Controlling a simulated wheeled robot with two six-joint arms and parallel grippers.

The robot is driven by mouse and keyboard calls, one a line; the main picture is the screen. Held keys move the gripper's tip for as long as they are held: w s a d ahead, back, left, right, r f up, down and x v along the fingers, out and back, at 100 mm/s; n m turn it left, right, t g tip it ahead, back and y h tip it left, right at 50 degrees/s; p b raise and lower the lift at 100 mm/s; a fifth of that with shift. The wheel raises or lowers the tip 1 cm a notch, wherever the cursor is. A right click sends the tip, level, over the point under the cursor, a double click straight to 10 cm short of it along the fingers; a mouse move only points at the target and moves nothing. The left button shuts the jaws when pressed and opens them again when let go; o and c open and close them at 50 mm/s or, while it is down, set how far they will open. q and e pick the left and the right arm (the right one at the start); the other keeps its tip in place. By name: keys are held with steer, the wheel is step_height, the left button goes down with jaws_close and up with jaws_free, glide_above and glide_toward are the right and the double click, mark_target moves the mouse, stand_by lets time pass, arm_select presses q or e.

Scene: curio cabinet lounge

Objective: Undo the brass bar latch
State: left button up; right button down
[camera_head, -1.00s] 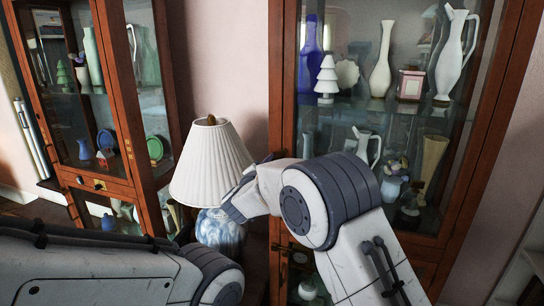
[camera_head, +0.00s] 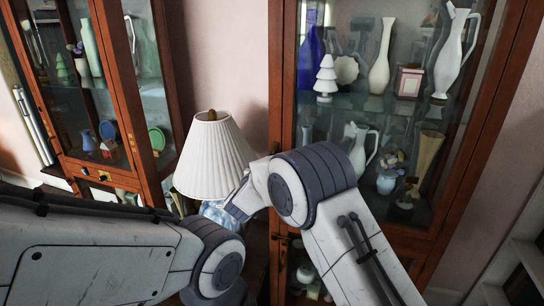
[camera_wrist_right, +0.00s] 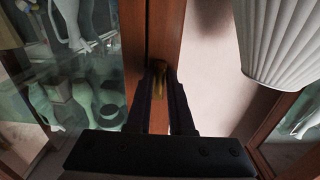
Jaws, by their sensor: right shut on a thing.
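The brass bar latch (camera_wrist_right: 159,72) shows in the right wrist view as a small brass piece on the wooden door frame of the cabinet. My right gripper (camera_wrist_right: 162,76) is shut on it, with one dark finger on each side; the fingers hide part of the bar. In the head view my right arm reaches across the front of the tall wooden cabinet (camera_head: 443,238), and I cannot make out the fingertips there. My left arm comes in from the left in the head view, but its gripper is out of view.
A lamp with a pleated white shade (camera_head: 212,160) stands close beside my right wrist; its shade also shows in the right wrist view (camera_wrist_right: 280,40). A second glass cabinet (camera_head: 112,70) stands at the left. Vases and figurines are behind the glass.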

steer(key=shift+a+r+n, duration=0.15)
steer(key=shift+r+n, duration=0.15)
steer(key=c, duration=0.9)
jaws_free()
steer(key=shift+f, duration=0.1)
steer(key=b+v, duration=0.3)
steer(key=v, duration=0.7)
steer(key=shift+s+a, duration=0.15)
